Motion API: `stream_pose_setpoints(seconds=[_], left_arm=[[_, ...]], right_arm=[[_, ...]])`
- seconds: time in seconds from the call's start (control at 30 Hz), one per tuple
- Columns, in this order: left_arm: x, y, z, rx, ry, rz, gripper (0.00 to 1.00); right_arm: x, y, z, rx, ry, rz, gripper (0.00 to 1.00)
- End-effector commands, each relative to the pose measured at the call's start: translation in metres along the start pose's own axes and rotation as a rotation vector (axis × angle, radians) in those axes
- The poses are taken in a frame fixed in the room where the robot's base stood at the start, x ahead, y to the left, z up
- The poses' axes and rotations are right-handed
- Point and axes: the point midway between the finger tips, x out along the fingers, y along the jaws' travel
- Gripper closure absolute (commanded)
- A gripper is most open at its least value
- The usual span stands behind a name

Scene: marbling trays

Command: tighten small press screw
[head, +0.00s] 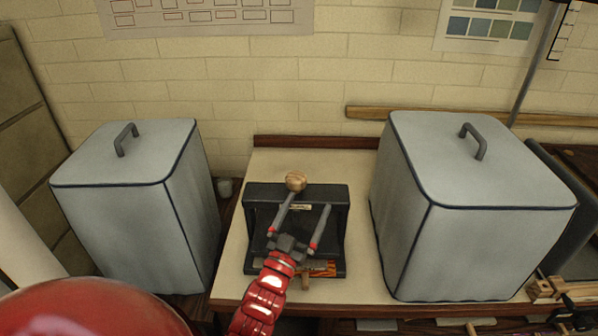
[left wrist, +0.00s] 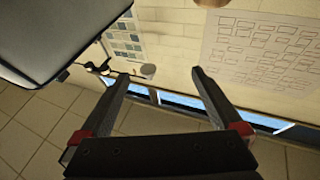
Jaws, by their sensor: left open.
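The small press (head: 254,226) is a dark frame standing on the pale table between two covered boxes. Its screw has a round wooden knob (head: 297,181) at the top. My left gripper (head: 310,201) is open and empty, in front of the press in the head view, with its left fingertip just below the knob in the picture. I cannot tell whether it touches. In the left wrist view, the open fingers (left wrist: 160,74) have nothing between them, and a tan rounded thing (left wrist: 216,3), perhaps the knob, is cut off at the top edge. My right gripper is not in view.
Large grey covered boxes stand left (head: 118,225) and right (head: 400,245) of the press. The pale tabletop (head: 238,255) has narrow free strips beside the press. Wooden parts (head: 545,290) lie at the right edge.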

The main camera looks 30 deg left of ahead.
Motion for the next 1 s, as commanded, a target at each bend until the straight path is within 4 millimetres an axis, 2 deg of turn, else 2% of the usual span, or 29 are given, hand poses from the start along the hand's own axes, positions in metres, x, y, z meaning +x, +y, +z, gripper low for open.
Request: stream_pose_setpoints(seconds=[0.03, 0.2, 0.3, 0.47, 0.67, 1.0], left_arm=[[0.001, -0.013, 0.005, 0.008, -0.069, -0.035, 0.0], [-0.007, -0.044, 0.027, 0.015, -0.277, -0.145, 0.0], [-0.013, -0.055, 0.035, 0.017, -0.346, -0.186, 0.0], [-0.015, -0.061, 0.043, 0.016, -0.383, -0.209, 0.0], [-0.001, -0.064, 0.053, 0.018, -0.379, -0.207, 0.0], [0.032, -0.071, 0.067, 0.019, -0.376, -0.206, 0.0]], right_arm=[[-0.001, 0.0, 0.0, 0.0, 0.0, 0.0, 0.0], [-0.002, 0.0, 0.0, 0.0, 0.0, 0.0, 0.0], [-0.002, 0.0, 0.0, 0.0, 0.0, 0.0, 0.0], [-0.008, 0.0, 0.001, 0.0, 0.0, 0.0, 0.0], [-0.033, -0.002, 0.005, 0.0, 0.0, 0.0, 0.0], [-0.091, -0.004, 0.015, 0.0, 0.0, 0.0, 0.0]])
